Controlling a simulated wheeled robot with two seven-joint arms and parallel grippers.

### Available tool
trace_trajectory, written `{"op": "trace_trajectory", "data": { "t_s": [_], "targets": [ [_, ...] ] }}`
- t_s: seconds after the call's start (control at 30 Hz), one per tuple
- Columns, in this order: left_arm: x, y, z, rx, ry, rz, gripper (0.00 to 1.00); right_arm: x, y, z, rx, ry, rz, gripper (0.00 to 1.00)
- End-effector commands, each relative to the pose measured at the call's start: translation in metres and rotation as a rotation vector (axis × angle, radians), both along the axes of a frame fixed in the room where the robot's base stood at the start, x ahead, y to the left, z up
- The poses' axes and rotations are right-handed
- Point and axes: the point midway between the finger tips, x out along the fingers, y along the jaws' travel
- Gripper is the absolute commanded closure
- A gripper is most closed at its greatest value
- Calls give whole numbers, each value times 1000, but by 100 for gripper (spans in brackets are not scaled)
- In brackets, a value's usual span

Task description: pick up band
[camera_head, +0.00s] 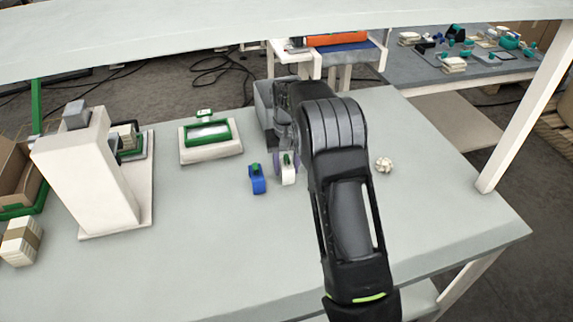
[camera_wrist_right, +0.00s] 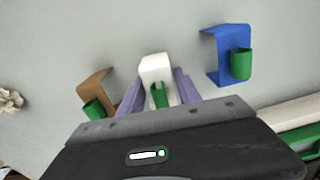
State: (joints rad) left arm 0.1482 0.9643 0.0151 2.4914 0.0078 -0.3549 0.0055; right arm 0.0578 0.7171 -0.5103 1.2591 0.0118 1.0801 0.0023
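I cannot tell for sure which thing is the band. My right gripper (camera_wrist_right: 158,85) is low over the table, with its two purple fingers on either side of a small white holder (camera_wrist_right: 156,70) with a green piece. I cannot tell whether the fingers press on it. The white holder also shows in the head view (camera_head: 288,174), beside a purple finger. A blue holder (camera_head: 257,180) stands just left of it; it is at the right in the wrist view (camera_wrist_right: 222,60). A brown holder (camera_wrist_right: 96,88) is hidden in the head view. My left gripper is not in view.
A pale knotted ball (camera_head: 384,165) lies right of my arm. A green-framed scale-like device (camera_head: 211,152) stands behind to the left, with a grey bin (camera_head: 263,104) behind the gripper. A white tower (camera_head: 85,170) and a brown-banded bundle (camera_head: 20,241) are at left. The table's front middle is clear.

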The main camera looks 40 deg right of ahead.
Motion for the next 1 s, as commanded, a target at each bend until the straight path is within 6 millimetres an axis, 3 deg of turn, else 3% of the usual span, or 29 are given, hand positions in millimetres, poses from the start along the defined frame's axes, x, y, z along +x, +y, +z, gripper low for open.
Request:
{"op": "trace_trajectory", "data": {
  "t_s": [0.17,0.63,1.0],
  "targets": [
    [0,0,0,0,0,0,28,0,0,0,0,0,0,60],
    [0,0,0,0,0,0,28,0,0,0,0,0,0,98],
    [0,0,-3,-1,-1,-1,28,1,0,10,-1,-3,1,98]
  ]
}}
